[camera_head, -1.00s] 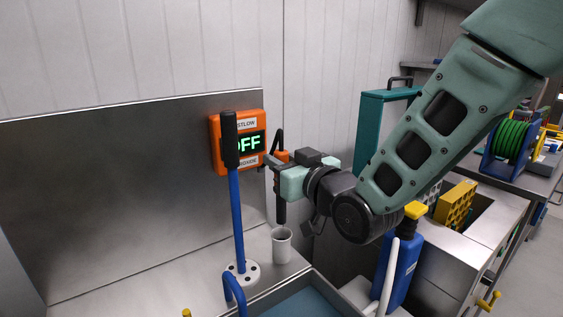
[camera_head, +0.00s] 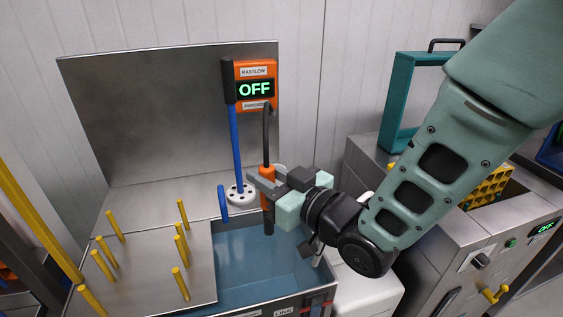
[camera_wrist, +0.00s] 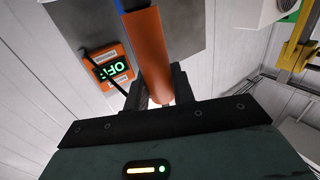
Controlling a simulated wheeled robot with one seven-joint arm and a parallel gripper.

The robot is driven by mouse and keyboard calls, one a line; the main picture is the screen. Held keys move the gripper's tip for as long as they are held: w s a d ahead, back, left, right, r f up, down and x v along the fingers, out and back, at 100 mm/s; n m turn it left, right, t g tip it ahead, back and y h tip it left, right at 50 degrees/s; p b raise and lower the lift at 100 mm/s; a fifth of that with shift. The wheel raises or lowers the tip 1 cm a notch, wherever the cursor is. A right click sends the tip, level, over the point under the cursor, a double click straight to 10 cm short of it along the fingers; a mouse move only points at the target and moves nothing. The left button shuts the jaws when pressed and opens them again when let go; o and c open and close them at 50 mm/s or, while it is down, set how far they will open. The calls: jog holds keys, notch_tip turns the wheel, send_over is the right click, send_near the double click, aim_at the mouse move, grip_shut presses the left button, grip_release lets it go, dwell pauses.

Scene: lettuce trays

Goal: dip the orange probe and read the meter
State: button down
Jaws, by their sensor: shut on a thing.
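The orange probe (camera_head: 266,174) stands roughly upright in my gripper (camera_head: 268,187), its dark lower end hanging over the blue-floored basin (camera_head: 232,262). Whether the tip touches anything in the basin cannot be told. In the wrist view the probe's orange body (camera_wrist: 149,50) runs up between the two dark fingers of my gripper (camera_wrist: 160,96), which are shut on it. A black cable rises from the probe towards the orange meter (camera_head: 243,72) on the back wall. The meter display reads OFF in green; the meter also shows in the wrist view (camera_wrist: 93,57).
A blue post (camera_head: 237,150) with a black top stands on a white holed base behind the basin. A steel plate (camera_head: 150,275) with several yellow pegs lies left of the probe. A teal frame (camera_head: 398,95) and a steel counter stand right.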

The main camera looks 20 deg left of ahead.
aim_at(267, 233)
notch_tip(267, 233, down, 15)
jog(key=b, duration=1.2)
jog(key=shift+a, duration=0.1)
jog(key=shift+s, duration=0.15)
jog(key=shift+s+a, duration=0.1)
dwell(0.8)
jog(key=shift+r, duration=0.1)
dwell(1.7)
jog(key=r+p, duration=0.3)
jog(key=r, duration=0.3)
jog(key=r+p, duration=0.4)
jog(key=r, duration=0.2)
jog(key=shift+w+d+r, duration=0.1)
jog(key=shift+w+d, duration=0.1)
jog(key=shift+r, duration=0.15)
jog(key=shift+w+r, duration=0.1)
dwell(1.3)
